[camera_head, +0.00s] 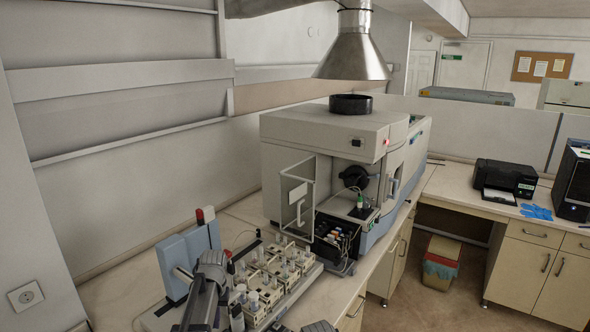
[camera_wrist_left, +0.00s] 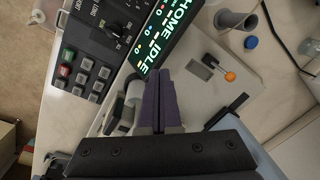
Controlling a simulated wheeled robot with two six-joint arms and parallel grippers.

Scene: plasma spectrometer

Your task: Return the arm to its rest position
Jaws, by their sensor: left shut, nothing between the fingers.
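My left arm comes up from the bottom edge in the head view, and its dark grey left gripper (camera_head: 203,295) is over the near end of the bench, left of the rack of vials. In the left wrist view the two purple fingers of the left gripper (camera_wrist_left: 158,100) lie together, shut, with nothing between them. The fingers point at a black control panel (camera_wrist_left: 108,32) with a lit display reading "HOME IDLE". I see no clear gap between the fingertips and the panel's lower edge in that view.
The vial rack (camera_head: 275,275) stands close right of the left gripper. A blue-grey sampler tower (camera_head: 187,262) is just behind it. The large spectrometer (camera_head: 325,150) stands beyond, its small door (camera_head: 298,195) open, under a metal hood (camera_head: 352,50).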

